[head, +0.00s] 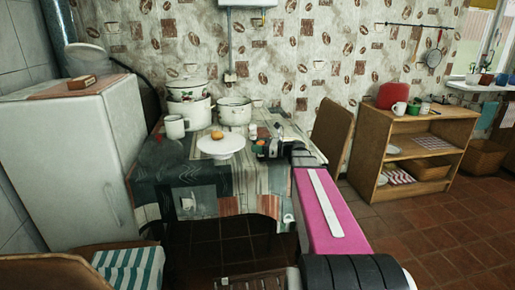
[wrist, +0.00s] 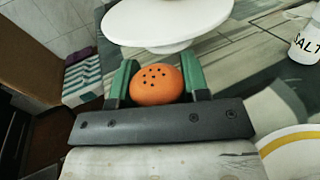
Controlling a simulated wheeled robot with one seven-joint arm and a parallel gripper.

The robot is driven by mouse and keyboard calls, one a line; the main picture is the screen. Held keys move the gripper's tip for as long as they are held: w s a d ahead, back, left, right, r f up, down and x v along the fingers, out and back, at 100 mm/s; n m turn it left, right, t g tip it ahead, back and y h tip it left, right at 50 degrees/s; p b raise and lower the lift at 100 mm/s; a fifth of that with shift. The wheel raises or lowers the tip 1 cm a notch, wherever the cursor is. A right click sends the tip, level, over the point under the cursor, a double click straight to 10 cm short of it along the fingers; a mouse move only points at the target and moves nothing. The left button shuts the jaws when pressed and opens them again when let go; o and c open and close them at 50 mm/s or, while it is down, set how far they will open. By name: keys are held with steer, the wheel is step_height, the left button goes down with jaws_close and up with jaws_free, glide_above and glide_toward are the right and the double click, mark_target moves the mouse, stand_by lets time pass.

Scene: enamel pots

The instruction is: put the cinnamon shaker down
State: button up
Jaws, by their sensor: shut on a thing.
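My gripper (wrist: 156,78) is shut on the cinnamon shaker (wrist: 155,87), whose rounded orange top with several dark holes shows between the green fingers in the wrist view. The shaker's lower part is hidden by the gripper. In the head view my gripper (head: 264,148) is over the right part of the table, beside the white cake stand (head: 221,147). The shaker is too small and covered there to make out clearly. I cannot tell whether its base touches the table (wrist: 255,65).
The cake stand, holding a small orange-brown item (head: 217,134), is close beyond my fingers. A salt shaker (wrist: 307,43) stands to the right in the wrist view. A yellow-rimmed white dish (wrist: 292,146) is at lower right. Pots (head: 234,113) and a mug (head: 175,127) stand behind.

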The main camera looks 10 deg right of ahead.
steer(key=shift+f, duration=0.25)
steer(key=o, duration=1)
steer(key=shift+c, duration=0.2)
steer(key=shift+r, duration=0.1)
steer(key=shift+s+d, duration=0.1)
steer(key=shift+d, duration=0.1)
steer(key=v, duration=1.1)
steer(key=shift+s+d, duration=0.1)
steer(key=shift+d, duration=0.15)
